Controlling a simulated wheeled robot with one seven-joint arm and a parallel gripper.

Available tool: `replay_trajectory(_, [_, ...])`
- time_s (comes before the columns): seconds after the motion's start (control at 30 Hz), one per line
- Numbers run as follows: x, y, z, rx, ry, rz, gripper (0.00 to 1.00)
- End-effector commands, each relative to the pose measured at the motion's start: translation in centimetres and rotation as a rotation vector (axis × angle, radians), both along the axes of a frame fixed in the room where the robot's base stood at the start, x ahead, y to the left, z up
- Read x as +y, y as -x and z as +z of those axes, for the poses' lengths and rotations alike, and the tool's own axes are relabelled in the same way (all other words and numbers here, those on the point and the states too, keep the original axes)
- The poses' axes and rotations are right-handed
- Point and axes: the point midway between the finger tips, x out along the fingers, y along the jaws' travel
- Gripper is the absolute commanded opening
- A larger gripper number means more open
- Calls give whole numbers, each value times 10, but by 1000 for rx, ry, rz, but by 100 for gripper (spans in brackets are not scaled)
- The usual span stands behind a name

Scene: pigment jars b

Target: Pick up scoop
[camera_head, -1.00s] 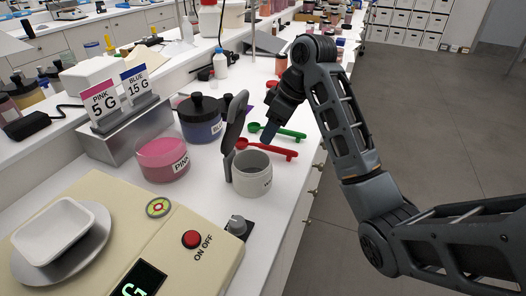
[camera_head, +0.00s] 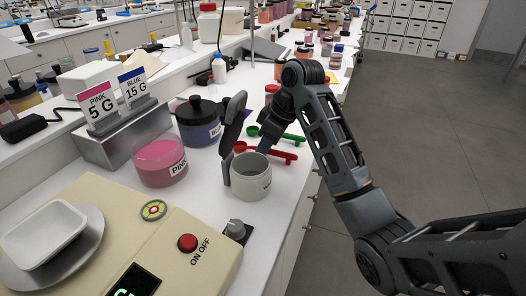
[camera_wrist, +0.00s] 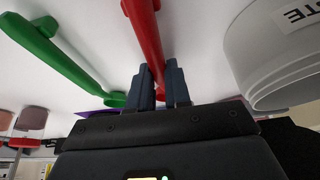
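A red scoop (camera_head: 283,155) lies on the white counter behind the open grey-white jar. A green scoop (camera_head: 291,139) lies just beyond it. My gripper (camera_head: 263,147) points down at the red scoop. In the wrist view my gripper (camera_wrist: 162,82) has its two dark fingers apart, with the red scoop's handle (camera_wrist: 146,32) running into the gap between them. Whether the fingers touch the handle cannot be told. The green scoop (camera_wrist: 62,55) lies to the left there, clear of the fingers. The far part of the red scoop is hidden behind the gripper.
A pink jar (camera_head: 160,163), a blue jar (camera_head: 199,130) and a scale (camera_head: 185,222) stand to the left.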

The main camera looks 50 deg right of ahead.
Motion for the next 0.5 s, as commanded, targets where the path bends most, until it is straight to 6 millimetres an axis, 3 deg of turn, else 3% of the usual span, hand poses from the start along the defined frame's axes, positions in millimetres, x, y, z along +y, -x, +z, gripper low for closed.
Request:
replay_trajectory(0.17, [0,0,0,0,0,0,0])
replay_trajectory(0.5, [0,0,0,0,0,0,0])
